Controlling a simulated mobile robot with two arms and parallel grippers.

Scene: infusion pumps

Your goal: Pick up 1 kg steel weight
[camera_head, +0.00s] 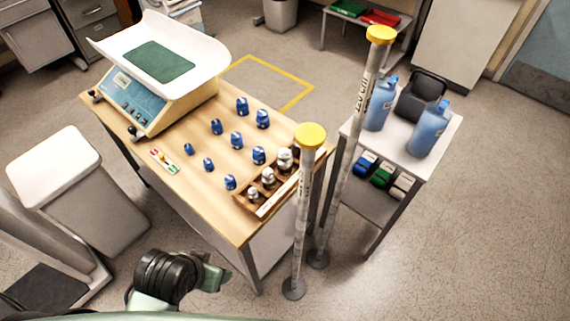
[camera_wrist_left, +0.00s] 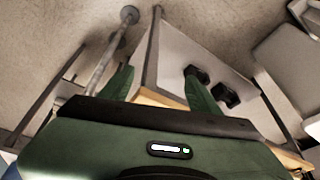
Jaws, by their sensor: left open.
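Silver steel weights stand upright in a wooden rack (camera_head: 264,207) at the near right corner of the wooden table (camera_head: 215,200). The small one (camera_head: 253,194) is at the near end, a middle one (camera_head: 268,178) is behind it, and a larger one (camera_head: 285,160) is farther back. I cannot read which is 1 kg. My left gripper (camera_head: 212,274) is open and empty, low in front of the table's near edge and apart from the rack. My right gripper is not in view.
Several blue weights (camera_head: 237,139) stand on the table beside a scale (camera_head: 165,75). Two upright poles with yellow caps (camera_head: 310,136) (camera_head: 381,35) stand close to the table's right side. A side table (camera_head: 440,133) holds blue bottles. A bin (camera_head: 75,190) stands left.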

